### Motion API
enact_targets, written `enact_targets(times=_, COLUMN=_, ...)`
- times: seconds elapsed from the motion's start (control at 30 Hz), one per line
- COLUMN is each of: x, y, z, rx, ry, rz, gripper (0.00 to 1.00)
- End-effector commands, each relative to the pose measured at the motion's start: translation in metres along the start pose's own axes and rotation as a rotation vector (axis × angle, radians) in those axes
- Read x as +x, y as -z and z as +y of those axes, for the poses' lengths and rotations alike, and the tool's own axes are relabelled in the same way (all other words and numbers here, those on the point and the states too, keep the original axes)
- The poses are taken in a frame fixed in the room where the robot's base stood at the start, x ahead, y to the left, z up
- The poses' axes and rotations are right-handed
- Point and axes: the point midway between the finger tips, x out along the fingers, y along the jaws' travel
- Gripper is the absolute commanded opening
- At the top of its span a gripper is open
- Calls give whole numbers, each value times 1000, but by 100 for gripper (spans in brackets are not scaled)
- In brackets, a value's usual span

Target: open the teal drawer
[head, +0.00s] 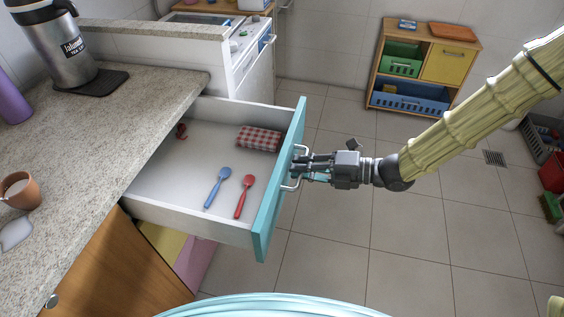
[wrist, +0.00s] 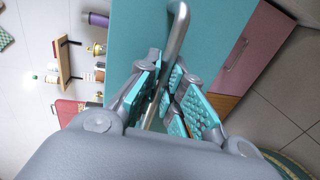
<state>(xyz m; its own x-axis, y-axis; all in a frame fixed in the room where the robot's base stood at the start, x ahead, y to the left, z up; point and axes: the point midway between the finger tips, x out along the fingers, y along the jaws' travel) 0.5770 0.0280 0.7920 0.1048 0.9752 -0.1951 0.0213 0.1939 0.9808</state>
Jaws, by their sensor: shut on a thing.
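The teal drawer (head: 276,190) stands well out from under the speckled counter in the head view. Its white inside holds a blue spoon (head: 217,187), a red spoon (head: 244,197), a folded red checked cloth (head: 259,138) and a small dark red item (head: 181,131). My gripper (head: 303,168) is at the drawer's front, shut on its metal bar handle (head: 291,184). In the wrist view the handle (wrist: 179,32) runs between my teal-padded fingers (wrist: 168,95), in front of the teal drawer face (wrist: 222,30).
The counter (head: 110,130) carries a steel flask (head: 62,45) on a dark mat and a brown cup (head: 20,190) beside a spill. A low wooden shelf (head: 425,65) with bins stands at the back wall. The tiled floor (head: 340,240) before the drawer is clear.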

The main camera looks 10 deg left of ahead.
Motion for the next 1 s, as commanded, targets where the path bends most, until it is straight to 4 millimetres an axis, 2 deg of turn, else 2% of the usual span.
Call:
enact_targets(times=0.1, x=-14, y=0, z=-3, rx=1, ry=0, rz=-1, gripper=0)
enact_targets(times=0.27, x=-23, y=0, z=-5, rx=1, ry=1, rz=-1, gripper=0)
enact_targets(times=0.67, x=-26, y=0, z=-6, rx=1, ry=1, rz=-1, gripper=0)
enact_targets(times=0.7, x=-25, y=0, z=-6, rx=1, ry=1, rz=-1, gripper=11)
enact_targets(times=0.8, x=-25, y=0, z=-6, rx=1, ry=0, rz=-1, gripper=29)
enact_targets(times=1.0, x=-25, y=0, z=-5, rx=0, ry=0, rz=-1, gripper=31)
